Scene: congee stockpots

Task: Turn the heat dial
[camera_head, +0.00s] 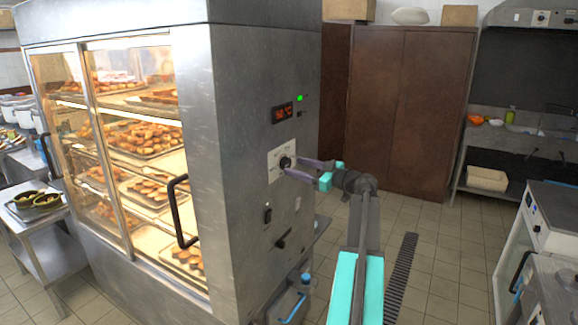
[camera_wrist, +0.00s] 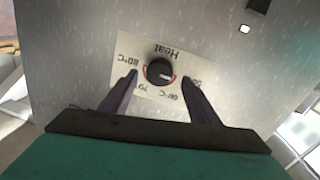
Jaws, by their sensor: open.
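The heat dial (camera_head: 286,162) is a round black knob on a pale label plate, on the side panel of the steel warming cabinet (camera_head: 245,110). In the wrist view the dial (camera_wrist: 160,71) shows a white pointer mark, a red arc and the word "Heat", with temperature markings around it. The picture there is upside down. My gripper (camera_head: 300,168) is at the panel with its fingers towards the dial. In the wrist view my gripper (camera_wrist: 158,80) is open, one finger on each side of the dial, with a gap on both sides.
Above the dial are a red digital display (camera_head: 283,112) and a green light (camera_head: 300,98). Below it are a switch (camera_head: 267,214) and a black lever (camera_head: 283,242). A black door handle (camera_head: 180,212) sticks out from the glass front. Tiled floor lies open to the right.

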